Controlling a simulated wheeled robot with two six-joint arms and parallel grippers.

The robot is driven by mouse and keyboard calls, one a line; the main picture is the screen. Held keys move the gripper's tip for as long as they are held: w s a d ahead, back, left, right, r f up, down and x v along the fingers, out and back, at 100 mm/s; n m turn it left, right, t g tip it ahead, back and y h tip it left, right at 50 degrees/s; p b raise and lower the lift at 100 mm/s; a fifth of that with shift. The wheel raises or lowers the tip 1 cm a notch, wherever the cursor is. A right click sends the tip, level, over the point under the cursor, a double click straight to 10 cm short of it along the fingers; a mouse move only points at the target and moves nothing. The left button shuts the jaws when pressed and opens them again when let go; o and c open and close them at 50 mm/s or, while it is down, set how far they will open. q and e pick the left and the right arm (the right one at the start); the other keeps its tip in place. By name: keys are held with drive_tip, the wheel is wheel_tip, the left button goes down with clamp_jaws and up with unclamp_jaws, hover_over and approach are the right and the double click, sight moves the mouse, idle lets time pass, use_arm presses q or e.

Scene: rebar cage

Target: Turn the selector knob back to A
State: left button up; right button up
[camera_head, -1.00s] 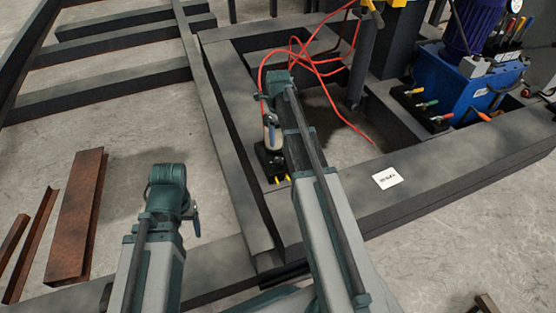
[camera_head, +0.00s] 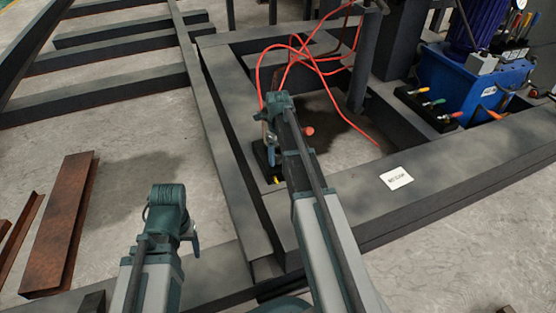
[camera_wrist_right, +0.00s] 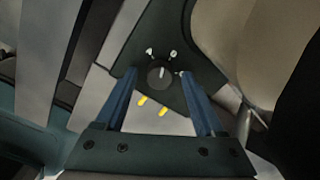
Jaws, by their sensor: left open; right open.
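The selector knob (camera_wrist_right: 160,74) is a round dark dial with a pale pointer line, on a dark plate (camera_wrist_right: 150,35) in the right wrist view. Two white marks sit beyond it, too small to read surely; the pointer lies roughly between them. My right gripper (camera_wrist_right: 158,82) is open, its blue fingers apart on either side of the knob; contact cannot be told. In the head view my right gripper (camera_head: 268,155) is over a small black box inside the frame, partly hidden by my arm. My left gripper (camera_head: 190,235) is low at the left, empty, its fingertips mostly hidden.
Dark steel beams (camera_head: 410,195) surround the box. Red hoses (camera_head: 335,70) loop behind it, and an orange-red knob (camera_head: 308,131) shows beside my right arm. A blue pump unit (camera_head: 465,85) stands back right. Rusty plates (camera_head: 62,225) lie on open floor at the left.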

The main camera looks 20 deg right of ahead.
drive_tip(key=shift+c, duration=0.2)
clamp_jaws()
drive_tip(key=shift+n, duration=0.3)
drive_tip(key=n, duration=0.3)
drive_tip(key=shift+n, duration=1.8)
